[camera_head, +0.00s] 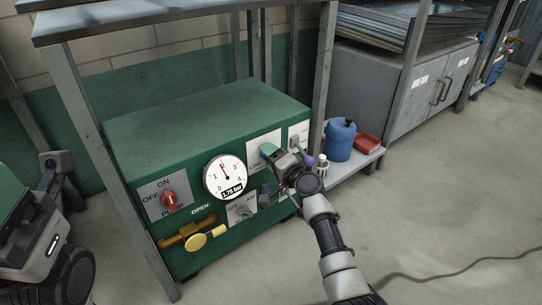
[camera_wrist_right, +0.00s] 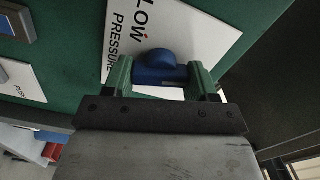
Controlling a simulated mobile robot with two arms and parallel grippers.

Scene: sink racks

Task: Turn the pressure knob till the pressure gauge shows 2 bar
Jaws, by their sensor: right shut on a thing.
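The pressure gauge (camera_head: 224,177) is a round white dial on the green cabinet's front. Its needle points nearly straight up, and its small display seems to read 1.76 bar. The blue pressure knob (camera_wrist_right: 154,64) sits on a white plate (camera_wrist_right: 188,28) marked LOW and PRESSURE. My right gripper (camera_wrist_right: 163,80) is shut on the knob, with one green finger on each side. In the head view my right gripper (camera_head: 276,155) covers the knob. My left gripper is not seen.
The green cabinet (camera_head: 205,120) also carries a red ON/OFF pump knob (camera_head: 170,200), a yellow valve handle (camera_head: 197,241) and a grey switch (camera_head: 243,211). A blue canister (camera_head: 340,140) and a red tray (camera_head: 367,143) stand on the right-hand shelf. The front floor is clear except for a cable.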

